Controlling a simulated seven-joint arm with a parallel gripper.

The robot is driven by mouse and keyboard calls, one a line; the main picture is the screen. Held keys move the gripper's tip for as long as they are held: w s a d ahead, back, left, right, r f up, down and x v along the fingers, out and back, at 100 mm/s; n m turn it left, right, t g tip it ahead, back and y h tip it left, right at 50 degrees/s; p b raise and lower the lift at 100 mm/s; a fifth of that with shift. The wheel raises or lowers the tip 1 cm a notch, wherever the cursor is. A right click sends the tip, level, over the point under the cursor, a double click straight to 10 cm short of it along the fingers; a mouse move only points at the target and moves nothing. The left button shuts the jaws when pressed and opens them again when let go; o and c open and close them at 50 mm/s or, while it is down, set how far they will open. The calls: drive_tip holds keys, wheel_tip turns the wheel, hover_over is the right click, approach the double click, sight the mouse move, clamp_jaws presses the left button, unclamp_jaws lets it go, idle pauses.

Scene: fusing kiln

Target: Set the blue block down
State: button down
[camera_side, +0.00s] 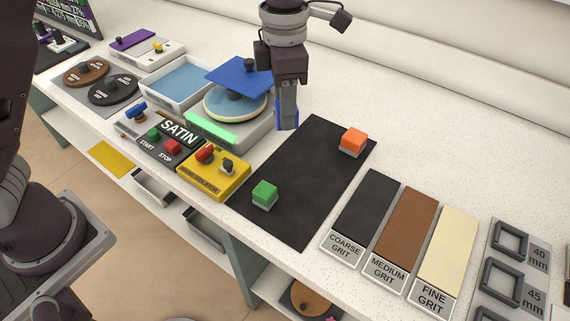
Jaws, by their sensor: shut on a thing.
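My gripper (288,117) points down near the top middle of the side view, shut on the blue block (277,113). Only narrow blue edges of the block show beside the finger; the rest is hidden. The block appears close to the far left corner of the black mat (297,185); I cannot tell whether it touches a surface. On the mat, a green block (264,191) sits near the front left edge and an orange block (353,138) near the back right.
A scale-like machine with a round disc (236,108) and a blue plate (240,76) stands left of my gripper. A yellow control box (214,178) adjoins the mat's left edge. Grit strips (366,205) lie to the right. The mat's middle is clear.

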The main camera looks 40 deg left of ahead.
sight(285, 166)
wheel_tip(285, 166, down, 12)
drive_tip(key=shift+f, duration=0.1)
drive_tip(key=shift+f, duration=0.1)
drive_tip(key=c, duration=0.9)
unclamp_jaws()
